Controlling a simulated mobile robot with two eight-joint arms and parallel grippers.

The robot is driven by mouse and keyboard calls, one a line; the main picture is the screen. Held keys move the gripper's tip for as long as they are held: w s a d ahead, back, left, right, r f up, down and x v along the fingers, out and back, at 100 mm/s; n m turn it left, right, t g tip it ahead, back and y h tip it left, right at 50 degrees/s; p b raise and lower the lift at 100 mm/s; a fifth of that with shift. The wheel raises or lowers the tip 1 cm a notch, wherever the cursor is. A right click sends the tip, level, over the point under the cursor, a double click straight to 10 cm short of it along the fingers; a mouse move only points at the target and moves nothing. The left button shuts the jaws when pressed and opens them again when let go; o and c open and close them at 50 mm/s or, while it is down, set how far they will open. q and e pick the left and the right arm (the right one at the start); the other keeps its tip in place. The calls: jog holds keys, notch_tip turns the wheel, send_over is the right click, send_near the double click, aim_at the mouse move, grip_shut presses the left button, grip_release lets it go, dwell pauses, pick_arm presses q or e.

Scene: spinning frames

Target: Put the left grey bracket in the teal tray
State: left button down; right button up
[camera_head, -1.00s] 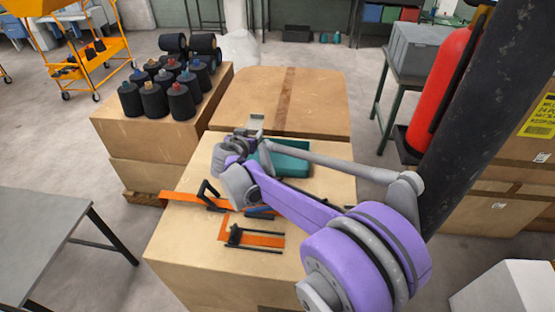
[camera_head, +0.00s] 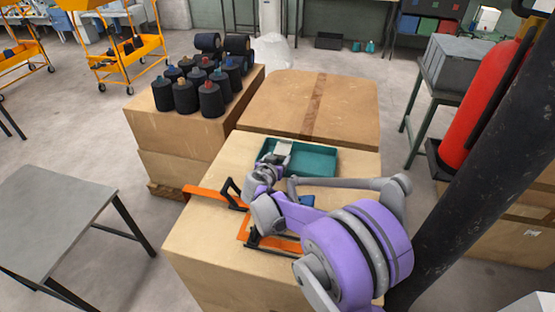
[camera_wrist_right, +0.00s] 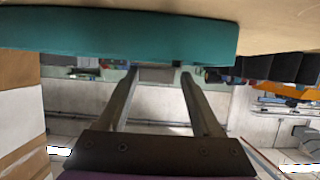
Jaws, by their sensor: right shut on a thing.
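The grey bracket (camera_head: 283,149) is held in my right gripper (camera_head: 273,163), at the left back part of the teal tray (camera_head: 322,162) in the head view. It overlaps the tray's back rim in the picture; I cannot tell whether it touches the tray. My right gripper is shut on it. In the right wrist view the teal tray (camera_wrist_right: 120,35) crosses the top, and the grey bracket (camera_wrist_right: 163,76) shows small between the fingertips. My arm hides part of the tray's front. My left gripper is not in view.
The tray stands on a cardboard box (camera_head: 205,240) with orange strips (camera_head: 215,196), black frames (camera_head: 232,192) and a blue piece (camera_head: 306,200). Dark thread cones (camera_head: 210,98) stand on the box at the back left. A dark post (camera_head: 470,190) rises at the right.

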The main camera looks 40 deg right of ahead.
jog(key=o, duration=0.9)
jog(key=shift+f, duration=0.15)
jog(key=o, duration=0.5)
jog(key=shift+r, duration=0.25)
jog(key=p+v, duration=0.1)
jog(key=v, duration=1.1)
